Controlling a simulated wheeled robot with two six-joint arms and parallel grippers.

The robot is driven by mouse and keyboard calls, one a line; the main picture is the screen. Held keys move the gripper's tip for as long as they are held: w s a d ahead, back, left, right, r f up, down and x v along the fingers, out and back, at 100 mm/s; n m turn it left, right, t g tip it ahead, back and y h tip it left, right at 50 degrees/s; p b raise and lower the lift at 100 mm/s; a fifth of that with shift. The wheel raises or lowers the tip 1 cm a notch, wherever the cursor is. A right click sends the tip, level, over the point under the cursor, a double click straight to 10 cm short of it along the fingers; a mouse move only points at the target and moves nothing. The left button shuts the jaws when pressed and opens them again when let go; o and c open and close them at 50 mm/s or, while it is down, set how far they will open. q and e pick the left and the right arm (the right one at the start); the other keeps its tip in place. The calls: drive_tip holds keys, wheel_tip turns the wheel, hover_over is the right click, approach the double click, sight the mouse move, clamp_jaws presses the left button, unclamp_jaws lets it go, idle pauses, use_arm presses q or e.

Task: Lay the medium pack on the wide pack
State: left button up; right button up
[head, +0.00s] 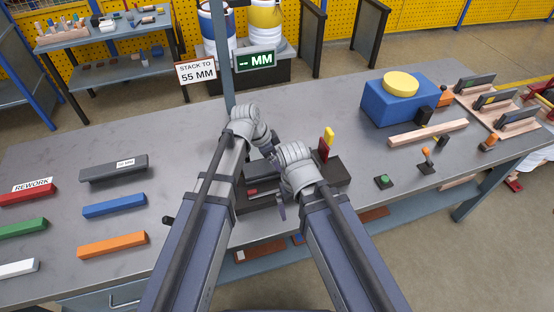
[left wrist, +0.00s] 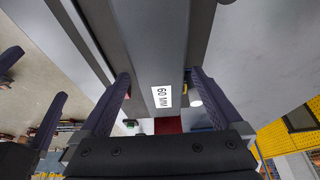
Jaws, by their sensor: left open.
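A dark grey pack (left wrist: 160,55) with a "60 MM" label runs between the two fingers of my left gripper (left wrist: 160,90) in the left wrist view. The fingers are apart, one on each side; I cannot tell if they touch it. In the head view, my left gripper (head: 268,148) is over the dark fixture (head: 338,172) mid-table, and my wrists hide most of what lies there. A second dark grey pack (head: 100,172), its label too small to read, lies at left. I cannot tell which is medium or wide. My right gripper (head: 280,195) is close by, fingers apart and empty.
Red (head: 27,195), green (head: 22,228), white (head: 18,268), blue (head: 115,206) and orange bars (head: 112,244) lie at left. A blue block (head: 385,107) with a yellow disc (head: 401,84) and a wooden bar (head: 428,132) are at right. A sign reads "STACK TO 55 MM" (head: 197,73).

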use_arm(q)
drive_tip(key=shift+p+v, duration=0.8)
drive_tip(key=shift+p, duration=0.05)
use_arm(e)
drive_tip(key=shift+r, duration=0.8)
use_arm(q)
drive_tip(key=p+v, duration=0.9)
drive_tip(key=v, duration=0.1)
drive_tip(key=shift+r+p, duration=0.35)
drive_tip(key=shift+p, duration=0.05)
use_arm(e)
wheel_tip(320, 180, up, 10)
drive_tip(key=shift+f, duration=0.15)
